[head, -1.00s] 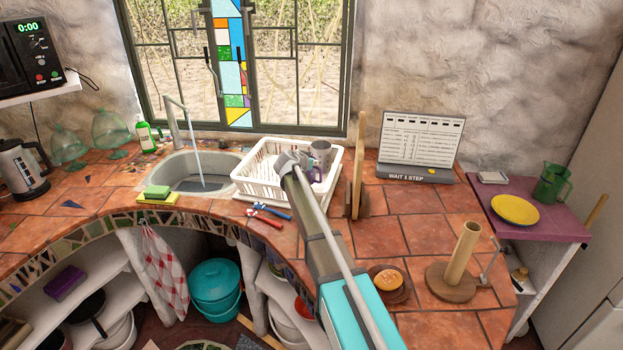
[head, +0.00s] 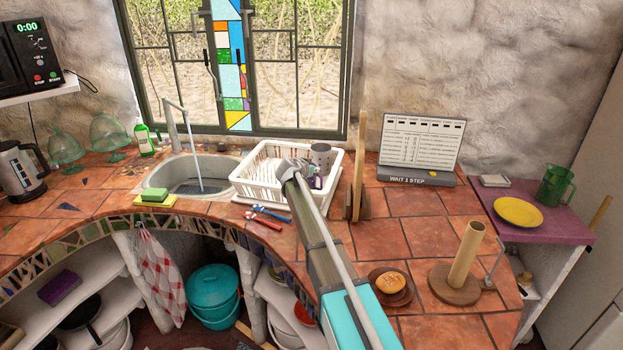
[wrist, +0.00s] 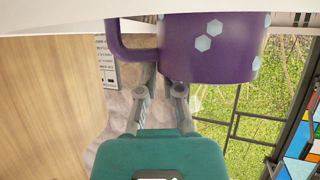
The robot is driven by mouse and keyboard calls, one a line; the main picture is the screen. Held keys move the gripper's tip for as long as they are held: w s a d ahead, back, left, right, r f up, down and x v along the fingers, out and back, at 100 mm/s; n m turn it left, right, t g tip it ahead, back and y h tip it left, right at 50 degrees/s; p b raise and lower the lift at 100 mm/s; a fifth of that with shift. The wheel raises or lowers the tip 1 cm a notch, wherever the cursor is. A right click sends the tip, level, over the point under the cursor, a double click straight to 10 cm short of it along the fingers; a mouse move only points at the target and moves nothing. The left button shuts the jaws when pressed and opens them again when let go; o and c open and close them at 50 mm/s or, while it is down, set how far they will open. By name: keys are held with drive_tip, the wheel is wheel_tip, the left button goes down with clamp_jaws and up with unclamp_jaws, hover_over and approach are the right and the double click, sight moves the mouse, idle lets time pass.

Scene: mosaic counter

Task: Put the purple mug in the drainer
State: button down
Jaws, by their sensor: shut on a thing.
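The purple mug with pale blue hexagons (wrist: 212,50) fills the top of the wrist view, its handle (wrist: 117,40) to the left. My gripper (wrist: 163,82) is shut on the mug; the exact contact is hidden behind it. In the head view my gripper (head: 306,176) is over the right part of the white drainer (head: 262,190), with only a bit of the purple mug (head: 317,183) showing beside it. I cannot tell whether the mug touches the drainer floor.
A grey mug (head: 321,153) stands in the drainer's back right, close to the purple mug. A wooden board (head: 358,175) stands upright just right of the drainer. The sink (head: 190,176) with running water is to the left. Red and blue tools (head: 268,214) lie in front.

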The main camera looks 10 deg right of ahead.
drive_tip(key=shift+f+b, duration=0.5)
drive_tip(key=shift+f, duration=0.3)
drive_tip(key=c, duration=0.8)
unclamp_jaws()
drive_tip(key=shift+f, duration=0.1)
drive_tip(key=p+v, duration=0.5)
drive_tip(key=v, duration=0.7)
